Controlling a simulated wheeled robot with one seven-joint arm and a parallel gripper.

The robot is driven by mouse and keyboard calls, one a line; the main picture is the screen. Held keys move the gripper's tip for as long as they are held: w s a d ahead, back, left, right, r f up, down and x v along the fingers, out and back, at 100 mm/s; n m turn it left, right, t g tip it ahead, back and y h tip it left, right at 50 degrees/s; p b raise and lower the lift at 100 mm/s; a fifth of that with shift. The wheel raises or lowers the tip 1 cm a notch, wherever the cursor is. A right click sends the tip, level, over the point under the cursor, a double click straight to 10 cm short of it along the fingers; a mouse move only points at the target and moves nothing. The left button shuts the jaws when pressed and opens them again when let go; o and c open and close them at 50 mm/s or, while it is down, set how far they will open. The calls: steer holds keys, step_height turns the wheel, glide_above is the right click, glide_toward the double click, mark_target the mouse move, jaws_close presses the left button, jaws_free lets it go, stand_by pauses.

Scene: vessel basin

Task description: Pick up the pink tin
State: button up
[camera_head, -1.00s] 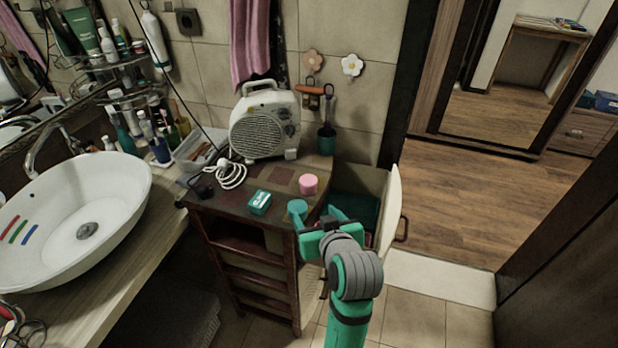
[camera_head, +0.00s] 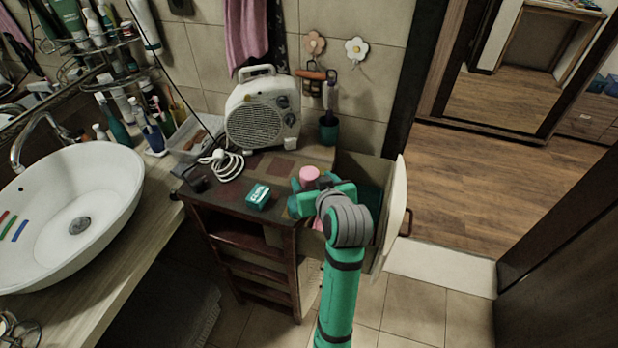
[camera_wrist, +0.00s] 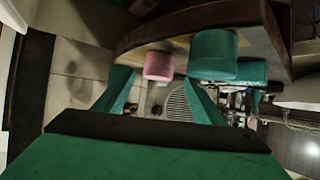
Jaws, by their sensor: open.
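The pink tin (camera_head: 309,174) stands on the dark wooden cabinet top, near its right side. It also shows in the wrist view (camera_wrist: 158,66), where the cabinet top appears at the upper edge. My gripper (camera_head: 312,187) is open and empty, just in front of the pink tin. In the wrist view, the pink tin lies ahead, in the gap between the spread green fingers (camera_wrist: 160,92). I see no contact. A teal round tin (camera_wrist: 213,55) stands beside the pink one. In the head view, my gripper mostly hides the teal tin.
A teal box (camera_head: 258,196) lies left of my gripper. An open cabinet door (camera_head: 396,215) is to the right. The sink (camera_head: 110,190) is left.

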mark_target(311, 178)
steer(key=shift+x, duration=2.7)
steer(key=shift+d, duration=0.2)
steer(key=c, duration=1.1)
